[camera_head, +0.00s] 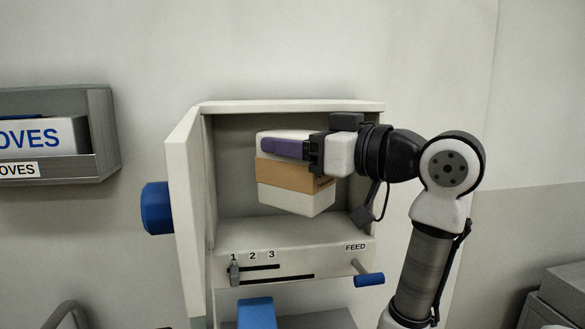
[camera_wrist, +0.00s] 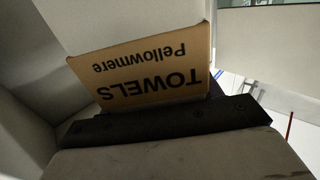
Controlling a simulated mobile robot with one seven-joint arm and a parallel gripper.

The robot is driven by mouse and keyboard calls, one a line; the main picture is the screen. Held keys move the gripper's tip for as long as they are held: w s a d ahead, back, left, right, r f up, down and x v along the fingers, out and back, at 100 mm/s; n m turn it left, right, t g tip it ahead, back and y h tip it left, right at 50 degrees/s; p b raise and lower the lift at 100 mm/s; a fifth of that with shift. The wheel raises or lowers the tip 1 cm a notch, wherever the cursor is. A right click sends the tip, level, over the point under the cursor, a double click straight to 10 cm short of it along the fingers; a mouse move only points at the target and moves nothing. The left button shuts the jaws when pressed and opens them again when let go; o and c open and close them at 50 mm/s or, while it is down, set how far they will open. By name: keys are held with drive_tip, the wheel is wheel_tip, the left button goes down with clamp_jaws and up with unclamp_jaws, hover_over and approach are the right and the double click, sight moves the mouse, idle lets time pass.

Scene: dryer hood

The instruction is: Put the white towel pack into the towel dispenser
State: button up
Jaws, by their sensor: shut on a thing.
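The white towel pack (camera_head: 295,198) with a brown paper band is held in my gripper (camera_head: 285,149), whose purple finger lies along its near side. In the head view the pack overlaps the open upper compartment of the towel dispenser (camera_head: 290,107), above its lower ledge. How deep it is inside is hard to tell. In the wrist view the band (camera_wrist: 145,70) shows upside-down "TOWELS Pellowmere" lettering. The dispenser door (camera_head: 186,215) stands open on the left, with a blue knob (camera_head: 156,208) on its outer side. The far finger is hidden.
The dispenser front has a slider (camera_head: 234,272) near 1 and a blue FEED lever (camera_head: 369,280). A blue object (camera_head: 255,313) sits below. A grey glove box holder (camera_head: 102,135) hangs at left. Grey equipment (camera_head: 560,300) stands at lower right.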

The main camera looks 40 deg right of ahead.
sight(292, 182)
drive_tip(key=w+d, duration=0.1)
drive_tip(key=w+p, duration=0.1)
drive_tip(key=w, duration=0.1)
drive_tip(key=shift+d, duration=0.4)
wheel_tip(292, 182, down, 2)
drive_tip(key=shift+s+f, duration=0.1)
drive_tip(key=shift+f, duration=0.15)
drive_tip(key=shift+a+f+p, duration=0.1)
drive_tip(key=shift+f+p, duration=0.6)
drive_tip(key=shift+f, duration=1.15)
drive_tip(key=shift+f+p, duration=0.15)
drive_tip(key=shift+p, duration=0.2)
drive_tip(key=shift+f, duration=0.2)
drive_tip(key=shift+f, duration=0.2)
drive_tip(key=o, duration=1.1)
